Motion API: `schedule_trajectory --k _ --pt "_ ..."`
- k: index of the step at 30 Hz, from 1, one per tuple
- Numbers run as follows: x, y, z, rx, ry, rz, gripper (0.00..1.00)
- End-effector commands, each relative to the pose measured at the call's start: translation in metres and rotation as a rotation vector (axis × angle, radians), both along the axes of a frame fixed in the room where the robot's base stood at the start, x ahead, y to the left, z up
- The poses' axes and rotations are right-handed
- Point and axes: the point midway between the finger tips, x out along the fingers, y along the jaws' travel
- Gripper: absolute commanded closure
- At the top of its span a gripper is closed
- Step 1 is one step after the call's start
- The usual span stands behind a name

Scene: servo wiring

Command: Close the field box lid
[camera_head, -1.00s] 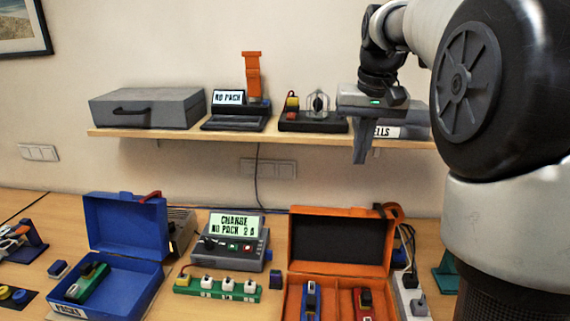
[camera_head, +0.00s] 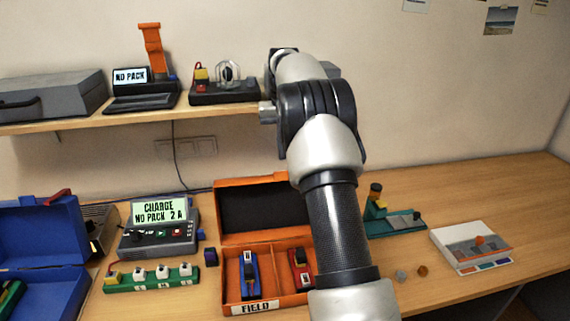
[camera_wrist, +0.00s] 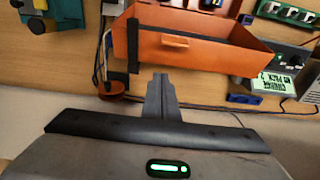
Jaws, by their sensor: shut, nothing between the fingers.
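The orange field box (camera_head: 283,303), with a "FIELD" label on its front, sits on the bench. Its lid (camera_head: 226,232) stands open, tilted up at the back edge, with a dark inner panel. A blue device (camera_head: 249,274) and a red device (camera_head: 301,268) lie in separate compartments. In the wrist view the lid (camera_wrist: 205,52) is in front of my gripper (camera_wrist: 160,76), which is shut and empty. The fingertips look apart from the lid, on its wall side. In the head view my arm hides the gripper and part of the box's right side.
The charger (camera_head: 158,235) and a green strip (camera_head: 150,278) stand left of the box, with an open blue box (camera_head: 40,235) further left. The shelf (camera_head: 100,118) hangs above. A green fixture (camera_head: 395,222) and a white tray (camera_head: 470,245) are at right.

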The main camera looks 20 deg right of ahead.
Motion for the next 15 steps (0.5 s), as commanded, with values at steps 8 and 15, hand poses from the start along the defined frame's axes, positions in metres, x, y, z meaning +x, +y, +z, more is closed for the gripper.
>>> schedule_trajectory --k 8,15 --pt "-0.016 0.004 -0.023 -0.001 -0.003 0.0 1.0" --pt "-0.034 0.008 -0.019 0.0 -0.001 0.001 1.0"
